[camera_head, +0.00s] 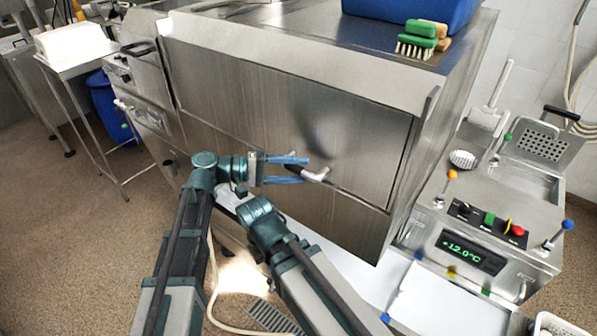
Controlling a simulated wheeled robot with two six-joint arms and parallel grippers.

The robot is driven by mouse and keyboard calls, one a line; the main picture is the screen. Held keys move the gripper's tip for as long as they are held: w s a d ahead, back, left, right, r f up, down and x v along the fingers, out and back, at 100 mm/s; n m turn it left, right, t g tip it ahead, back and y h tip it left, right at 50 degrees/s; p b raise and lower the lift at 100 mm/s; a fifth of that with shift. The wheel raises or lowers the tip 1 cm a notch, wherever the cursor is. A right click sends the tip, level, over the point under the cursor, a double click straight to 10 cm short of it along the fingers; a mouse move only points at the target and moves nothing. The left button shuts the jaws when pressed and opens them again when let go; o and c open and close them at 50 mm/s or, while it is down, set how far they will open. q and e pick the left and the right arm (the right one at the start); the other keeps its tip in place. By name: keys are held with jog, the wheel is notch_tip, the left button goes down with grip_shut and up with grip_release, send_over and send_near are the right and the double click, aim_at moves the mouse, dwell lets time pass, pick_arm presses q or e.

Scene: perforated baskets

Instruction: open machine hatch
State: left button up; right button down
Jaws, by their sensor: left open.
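The machine (310,60) is a large stainless steel box. Its hatch (270,110) is a broad brushed-steel front panel that looks shut. A short, pale, bent handle (318,175) sticks out from the lower part of the hatch. My left gripper (306,170) is open, with its two blue fingers pointing right at the handle. The handle's near end is at the fingertips; I cannot tell whether they touch. My right arm (262,220) rises from the bottom, below the left gripper, and its fingers cannot be seen.
A blue tub (410,8) and green brush (415,40) sit on the machine. A control box (490,235) with a green +12.0°C display stands at right. A steel side table (75,50) stands at left. Brown floor (70,240) is open at lower left.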

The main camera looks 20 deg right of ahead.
pick_arm(q)
jog(key=shift+d, duration=0.4)
grip_shut()
jog(key=shift+s, duration=0.1)
dwell(1.2)
